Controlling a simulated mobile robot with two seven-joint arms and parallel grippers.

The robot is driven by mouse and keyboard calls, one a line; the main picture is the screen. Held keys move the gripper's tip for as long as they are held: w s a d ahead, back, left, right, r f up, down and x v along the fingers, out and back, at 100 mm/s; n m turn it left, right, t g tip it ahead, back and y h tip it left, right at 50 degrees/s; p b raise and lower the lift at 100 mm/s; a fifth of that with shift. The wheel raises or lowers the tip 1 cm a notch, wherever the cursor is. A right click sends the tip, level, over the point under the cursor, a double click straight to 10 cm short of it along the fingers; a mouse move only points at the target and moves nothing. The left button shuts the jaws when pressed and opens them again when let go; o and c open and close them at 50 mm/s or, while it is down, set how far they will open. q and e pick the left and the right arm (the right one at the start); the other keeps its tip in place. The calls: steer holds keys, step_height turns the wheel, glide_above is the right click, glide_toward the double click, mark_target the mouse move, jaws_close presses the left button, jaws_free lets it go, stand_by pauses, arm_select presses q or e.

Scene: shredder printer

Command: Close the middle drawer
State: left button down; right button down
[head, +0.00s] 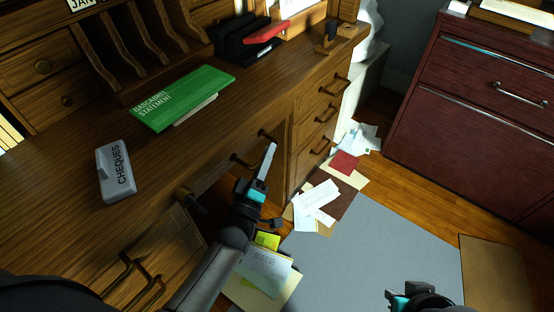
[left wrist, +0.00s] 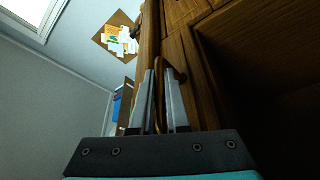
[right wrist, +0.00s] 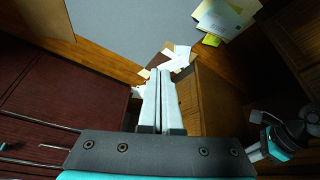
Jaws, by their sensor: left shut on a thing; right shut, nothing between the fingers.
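The wooden desk (head: 60,190) has a wide middle section with a dark curved handle (head: 245,162) under the desktop's front edge. My left gripper (head: 268,160) is at this handle. In the left wrist view the brass-coloured handle (left wrist: 160,95) passes between the two grey fingers, which are shut on it. The drawer front behind is partly hidden by my arm, so I cannot tell how far it stands out. My right gripper (head: 396,294) is low at the bottom edge of the head view, away from the desk. Its fingers (right wrist: 160,102) are together and empty.
A stack of drawers (head: 322,112) stands to the right of the middle section. A dark red cabinet (head: 470,120) stands at right. A green book (head: 182,97) and a cheques box (head: 115,172) lie on the desktop.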

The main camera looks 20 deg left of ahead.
arm_select(q)
steer(key=c, duration=0.9)
jaws_free()
steer(key=shift+d, duration=0.1)
steer(key=shift+s, duration=0.15)
arm_select(e)
steer(key=shift+r, duration=0.1)
arm_select(q)
steer(key=p+v, duration=0.3)
steer(key=v, duration=1.2)
arm_select(e)
step_height(320, 180, down, 7)
steer(key=g, duration=0.1)
steer(key=shift+s, duration=0.2)
arm_select(q)
steer(key=shift+d+f, duration=0.1)
arm_select(e)
steer(key=shift+r, duration=0.15)
